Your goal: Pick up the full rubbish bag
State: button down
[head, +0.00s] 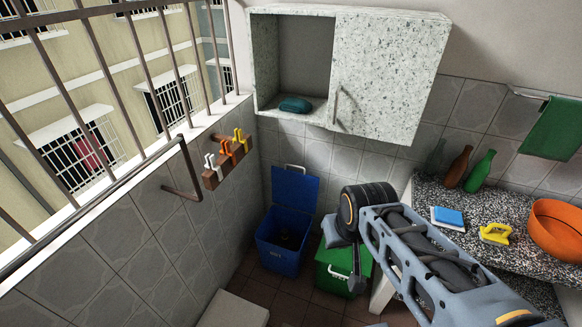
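A blue bin (281,255) stands on the floor in the corner with its lid raised against the wall. Something dark (288,240) shows inside it; I cannot tell whether it is a full rubbish bag. No other bag is plainly in view. My gripper (347,247) points down at the end of my arm, right of the blue bin and in front of the green bin. Nothing is visibly held. Its fingers are small and partly hidden, so I cannot tell their opening.
A green bin (334,282) with a closed lid stands right of the blue bin, partly behind my gripper. A granite counter (466,222) at right holds bottles, a sponge, a yellow brush (495,234) and an orange basin (558,230). A cabinet (385,75) hangs above. A pale block (232,311) stands front left.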

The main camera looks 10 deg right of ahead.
aim_at(290, 242)
jog(key=u, duration=0.55)
jog(key=k, duration=1.3)
jog(key=z, duration=0.15)
jog(key=i, duration=0.55)
jog(key=z, duration=0.9)
jog(key=i, duration=0.75)
jog(key=u, duration=0.7)
jog(key=i, duration=0.6)
jog(key=u, duration=0.65)
